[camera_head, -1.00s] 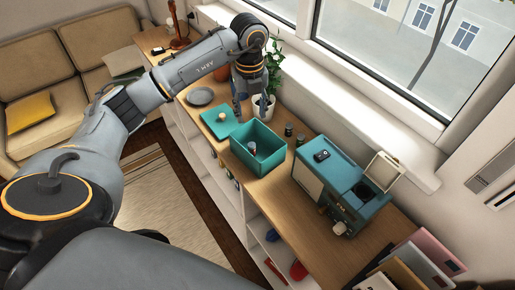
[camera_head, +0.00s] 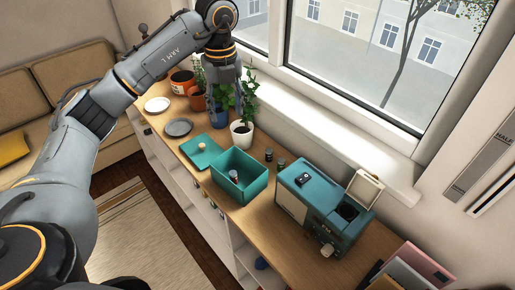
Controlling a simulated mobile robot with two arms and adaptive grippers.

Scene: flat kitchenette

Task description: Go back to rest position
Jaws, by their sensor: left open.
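My left gripper (camera_head: 228,98) hangs open and pointing down at the end of the left arm, in front of the plants at the back of the sideboard. I see nothing held in it. It is above and beyond the open teal box (camera_head: 258,188), apart from it. A small grey object (camera_head: 233,175) is inside the box. The teal lid (camera_head: 204,158) with a pale round knob lies flat on the sideboard, left of the box. My right gripper does not show.
The wooden sideboard (camera_head: 270,228) runs below the window. A teal machine (camera_head: 318,205) with a raised cover stands at right. Potted plants (camera_head: 242,132), a grey plate (camera_head: 178,128) and a white plate (camera_head: 157,104) are further back. A sofa (camera_head: 60,85) is at left.

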